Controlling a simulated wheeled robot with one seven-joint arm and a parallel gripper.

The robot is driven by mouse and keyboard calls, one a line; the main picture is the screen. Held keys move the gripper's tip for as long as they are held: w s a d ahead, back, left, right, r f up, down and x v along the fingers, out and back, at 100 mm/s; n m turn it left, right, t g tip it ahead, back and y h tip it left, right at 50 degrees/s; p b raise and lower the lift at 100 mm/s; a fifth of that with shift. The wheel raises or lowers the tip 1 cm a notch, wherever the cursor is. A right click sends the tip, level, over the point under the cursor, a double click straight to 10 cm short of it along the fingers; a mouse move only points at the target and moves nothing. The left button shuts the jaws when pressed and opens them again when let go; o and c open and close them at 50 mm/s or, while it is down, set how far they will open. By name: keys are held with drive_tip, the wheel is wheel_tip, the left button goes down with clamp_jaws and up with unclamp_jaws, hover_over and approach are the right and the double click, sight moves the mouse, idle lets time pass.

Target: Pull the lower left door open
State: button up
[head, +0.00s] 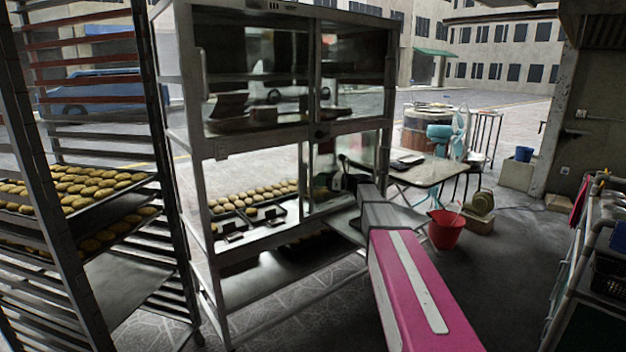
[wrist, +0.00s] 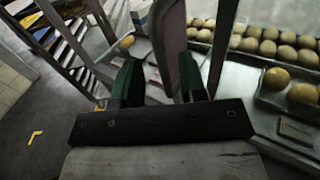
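The glass-fronted cabinet (head: 265,142) has an upper and a lower section. Its lower left door area (head: 255,185) shows trays of buns behind it. I cannot tell from the head view whether that door is fully closed. My gripper (head: 335,182) is at the right part of the lower section, close to the middle upright; its fingertips are small and partly hidden there. In the wrist view my gripper (wrist: 158,80) has two dark green fingers standing apart. A grey upright (wrist: 162,45) shows between them, and I cannot tell whether they touch it.
A tall rack (head: 150,170) with bun trays stands left of the cabinet. A table (head: 420,170) and a red bucket (head: 446,229) stand to the right. Trays of buns (wrist: 285,50) also fill the wrist view's right side. The floor at the front right is clear.

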drive_tip(key=v, duration=0.6)
drive_tip(key=s+a+f+n+g+h, duration=0.2)
drive_tip(key=s+f+n+h, duration=0.25)
drive_tip(key=s+f, duration=0.5)
drive_tip(key=s+a+f+n+g+h, duration=0.25)
drive_tip(key=s+f+n, duration=0.35)
drive_tip(key=s+f, duration=0.35)
drive_tip(key=s+d+f+n+h, duration=0.2)
drive_tip(key=s+f+n+h, duration=0.1)
drive_tip(key=s, duration=0.3)
drive_tip(key=s+d+f+n+g+h, duration=0.1)
drive_tip(key=s+d+f+n+h, duration=0.1)
drive_tip(key=s+n, duration=0.3)
drive_tip(key=s+d+f+n+g+h, duration=0.1)
drive_tip(key=s+f+n+h, duration=0.3)
drive_tip(key=s, duration=0.4)
drive_tip(key=shift+d+f+h, duration=0.3)
drive_tip(key=shift+d+f, duration=0.15)
drive_tip(key=shift+f, duration=0.05)
drive_tip(key=shift+s+g, duration=0.1)
drive_tip(key=shift+g, duration=0.15)
